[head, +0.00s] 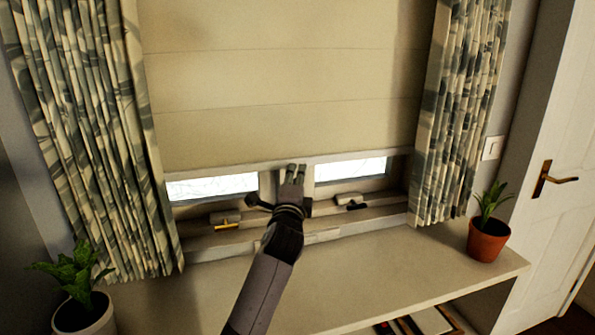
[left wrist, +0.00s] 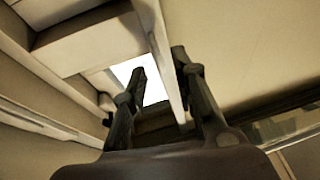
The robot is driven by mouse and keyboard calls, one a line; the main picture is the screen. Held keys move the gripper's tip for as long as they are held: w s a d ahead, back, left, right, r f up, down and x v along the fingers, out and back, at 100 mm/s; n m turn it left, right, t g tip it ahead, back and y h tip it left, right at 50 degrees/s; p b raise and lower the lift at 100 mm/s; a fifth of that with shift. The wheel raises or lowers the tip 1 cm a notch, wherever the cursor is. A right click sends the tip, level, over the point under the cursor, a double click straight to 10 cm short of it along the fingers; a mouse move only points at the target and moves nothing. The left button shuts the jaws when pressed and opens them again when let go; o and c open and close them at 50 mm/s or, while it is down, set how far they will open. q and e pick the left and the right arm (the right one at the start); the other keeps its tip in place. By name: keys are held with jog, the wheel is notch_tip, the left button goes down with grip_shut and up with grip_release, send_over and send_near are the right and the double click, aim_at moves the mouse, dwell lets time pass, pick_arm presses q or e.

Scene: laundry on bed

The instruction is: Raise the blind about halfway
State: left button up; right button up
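The cream blind (head: 285,80) hangs low over the window, its bottom bar (head: 235,168) a little above the sill, with two strips of bright glass below it. My left gripper (head: 292,172) is at the middle of this bar. In the left wrist view my gripper (left wrist: 159,66) has its two fingers apart, with the bar (left wrist: 164,60) running between them. The right finger is close to the bar; a gap with bright glass shows on the left finger's side. Contact is unclear. My right gripper is in neither view.
Patterned curtains (head: 85,130) hang on both sides. A shelf top (head: 400,270) runs below the window, with a potted plant (head: 487,240) at right and another (head: 82,300) at left. Window handles (head: 225,222) sit under the glass. A white door (head: 560,150) stands at far right.

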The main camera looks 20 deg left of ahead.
pick_arm(q)
jog(key=shift+x, duration=1.65)
grip_shut()
jog(key=shift+a, duration=0.1)
